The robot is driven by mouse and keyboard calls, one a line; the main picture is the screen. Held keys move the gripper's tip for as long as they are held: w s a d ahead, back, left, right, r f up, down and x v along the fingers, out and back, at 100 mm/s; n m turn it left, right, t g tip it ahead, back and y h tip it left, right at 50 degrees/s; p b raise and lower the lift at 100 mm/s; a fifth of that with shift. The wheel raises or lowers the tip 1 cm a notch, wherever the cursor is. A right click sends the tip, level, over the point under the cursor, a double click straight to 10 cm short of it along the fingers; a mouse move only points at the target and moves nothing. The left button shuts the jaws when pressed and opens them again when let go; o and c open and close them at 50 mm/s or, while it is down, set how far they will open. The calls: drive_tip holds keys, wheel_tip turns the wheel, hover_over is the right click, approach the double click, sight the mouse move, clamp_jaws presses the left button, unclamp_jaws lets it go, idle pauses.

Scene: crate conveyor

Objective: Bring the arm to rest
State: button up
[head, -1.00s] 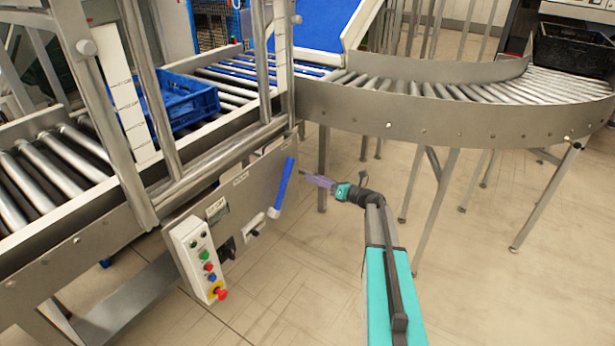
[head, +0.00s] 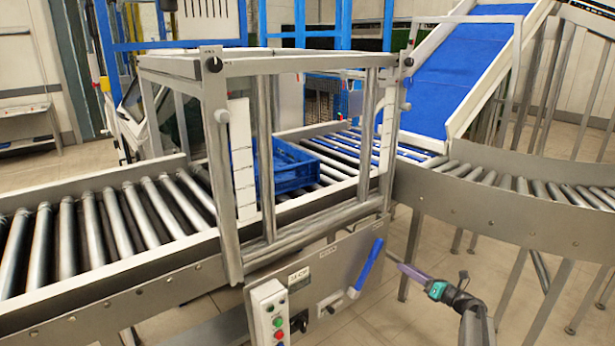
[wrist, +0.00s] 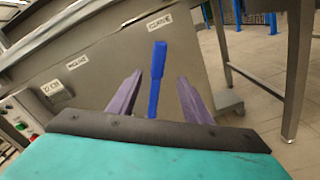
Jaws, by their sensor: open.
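My gripper (head: 405,270) is at the lower right in the head view, in front of the conveyor's side panel and apart from it. Its two purple fingers show in the wrist view (wrist: 157,95), spread open with nothing held. A blue lever handle (head: 369,263) stands on the side panel just left of my gripper in the head view. In the wrist view the blue lever (wrist: 157,78) appears between the fingers, beyond them. I cannot tell exactly how large the gap to it is.
A control box (head: 270,312) with coloured buttons hangs on the panel. A blue crate (head: 290,172) sits on the rollers inside the metal frame (head: 265,165). A curved roller conveyor (head: 500,205) on legs stands at the right. Floor shows below it.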

drive_tip(key=s+a+f+n+g+y+p, duration=0.15)
drive_tip(key=a+f, duration=0.35)
drive_tip(key=a, duration=0.6)
drive_tip(key=s+a+f+n+g+y+p, duration=0.1)
drive_tip(key=s+a+f+g, duration=0.2)
drive_tip(key=a, duration=0.9)
drive_tip(key=s+a+f+n+g+p, duration=0.1)
drive_tip(key=s+a+f+n+g, duration=0.65)
drive_tip(key=s+a+f, duration=0.7)
drive_tip(key=s+a+f+n+g+h+p, duration=0.1)
drive_tip(key=s+f+n+g+h, duration=0.15)
drive_tip(key=s, duration=0.55)
drive_tip(key=s+a+f+n+g+h, duration=0.1)
drive_tip(key=s+n+g, duration=0.1)
drive_tip(key=s+n, duration=0.35)
drive_tip(key=s+a+f+n+g+h+p, duration=0.1)
drive_tip(key=s+a+f+n+g, duration=0.1)
drive_tip(key=s, duration=0.7)
drive_tip(key=s+d+n+g+h, duration=0.2)
drive_tip(key=s+d+n+h, duration=0.5)
drive_tip(key=s+d+n, duration=0.5)
drive_tip(key=shift+d+f+n+h, duration=0.3)
drive_tip(key=shift+d+n, duration=0.3)
drive_tip(key=shift+n, duration=1.3)
